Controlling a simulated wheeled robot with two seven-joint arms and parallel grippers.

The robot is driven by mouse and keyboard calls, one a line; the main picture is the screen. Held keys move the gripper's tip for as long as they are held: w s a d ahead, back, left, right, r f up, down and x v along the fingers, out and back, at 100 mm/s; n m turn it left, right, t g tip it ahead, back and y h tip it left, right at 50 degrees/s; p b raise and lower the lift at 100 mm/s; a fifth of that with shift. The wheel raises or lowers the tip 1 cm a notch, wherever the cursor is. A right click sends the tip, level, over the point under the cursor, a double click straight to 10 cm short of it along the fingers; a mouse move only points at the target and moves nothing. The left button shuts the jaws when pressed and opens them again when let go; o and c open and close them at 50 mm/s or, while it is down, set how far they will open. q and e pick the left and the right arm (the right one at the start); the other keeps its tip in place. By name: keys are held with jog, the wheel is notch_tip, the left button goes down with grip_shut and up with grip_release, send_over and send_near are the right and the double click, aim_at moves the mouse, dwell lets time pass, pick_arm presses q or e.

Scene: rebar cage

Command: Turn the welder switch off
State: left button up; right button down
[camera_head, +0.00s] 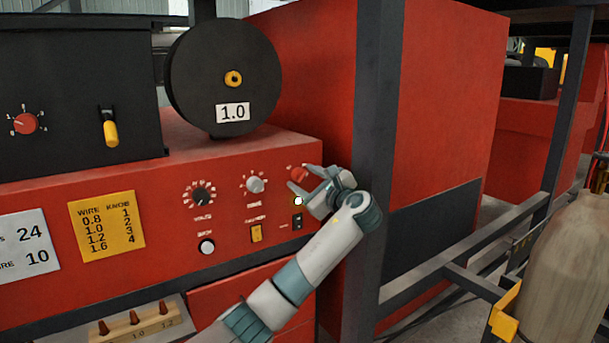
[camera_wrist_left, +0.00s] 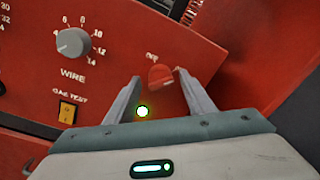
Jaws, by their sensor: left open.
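The welder (camera_head: 170,195) is a red machine with a control panel on its front. Its switch is a red rotary knob (camera_head: 298,174) at the panel's upper right; it also shows in the left wrist view (camera_wrist_left: 160,76), with an "OFF" label at its upper left. A lit lamp (camera_wrist_left: 142,111) glows below the knob. My left gripper (camera_head: 303,179) is open at the panel, and in the wrist view its fingers stand on either side of the knob with gaps between. Nothing is held. My right gripper is not in view.
A grey wire knob (camera_wrist_left: 72,42) and a yellow gas test switch (camera_wrist_left: 68,112) lie left of the gripper. A black spool (camera_head: 225,75) sits above the panel. A dark frame post (camera_head: 368,150) stands close right of the gripper. A gas cylinder (camera_head: 568,270) is at lower right.

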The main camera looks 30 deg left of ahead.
pick_arm(q)
jog(key=shift+a, duration=0.1)
jog(key=shift+c, duration=0.3)
jog(key=c, duration=1)
jog(key=shift+o, duration=0.2)
jog(key=shift+f, duration=0.1)
